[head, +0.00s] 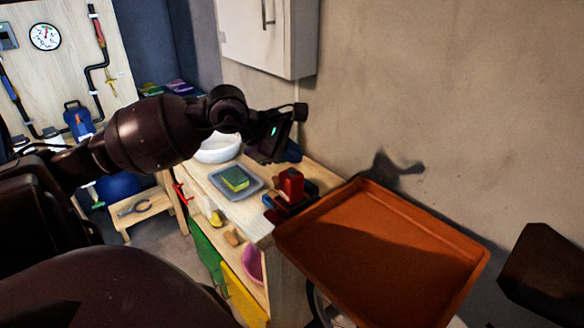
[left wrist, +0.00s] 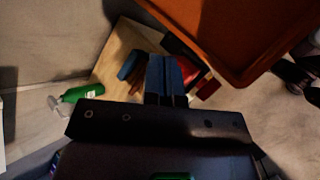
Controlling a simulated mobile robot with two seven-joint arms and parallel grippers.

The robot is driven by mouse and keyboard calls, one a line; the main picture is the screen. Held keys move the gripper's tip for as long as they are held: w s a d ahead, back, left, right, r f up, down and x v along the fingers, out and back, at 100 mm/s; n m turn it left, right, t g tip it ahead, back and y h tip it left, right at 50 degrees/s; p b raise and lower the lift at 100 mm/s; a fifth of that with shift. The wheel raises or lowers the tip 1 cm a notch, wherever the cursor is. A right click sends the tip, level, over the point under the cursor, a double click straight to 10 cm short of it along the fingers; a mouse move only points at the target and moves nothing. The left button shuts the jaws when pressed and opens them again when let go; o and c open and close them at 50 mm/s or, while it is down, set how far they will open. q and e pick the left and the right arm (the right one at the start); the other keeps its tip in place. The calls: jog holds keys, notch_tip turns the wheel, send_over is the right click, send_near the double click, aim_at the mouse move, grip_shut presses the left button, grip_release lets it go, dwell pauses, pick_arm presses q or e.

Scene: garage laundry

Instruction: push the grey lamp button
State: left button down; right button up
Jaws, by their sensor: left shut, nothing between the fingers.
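I cannot make out a grey lamp button in either view. My left gripper (head: 280,146) reaches over the back of the wooden counter, above and behind a red block-like thing (head: 291,184) on a dark base. In the left wrist view its fingers (left wrist: 165,78) are together and empty, pointing at the counter. The red thing (left wrist: 189,70) is just right of the fingertips there, partly hidden by them. I cannot tell whether they touch. My right gripper's fingers do not show.
A large orange tray (head: 352,283) stands right of the counter (head: 262,222); its rim (left wrist: 190,45) is close to the fingers. A grey tray (head: 248,192) with a green sponge (head: 235,178) and a white bowl (head: 218,150) sit left. A white cabinet (head: 265,40) hangs above.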

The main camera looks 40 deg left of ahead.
aim_at(291, 172)
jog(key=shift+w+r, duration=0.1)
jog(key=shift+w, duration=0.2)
pick_arm(q)
jog(key=shift+r+p, duration=0.45)
jog(key=shift+r, duration=0.45)
notch_tip(291, 172, up, 4)
jog(key=shift+r+p, duration=0.1)
jog(key=shift+p, duration=0.85)
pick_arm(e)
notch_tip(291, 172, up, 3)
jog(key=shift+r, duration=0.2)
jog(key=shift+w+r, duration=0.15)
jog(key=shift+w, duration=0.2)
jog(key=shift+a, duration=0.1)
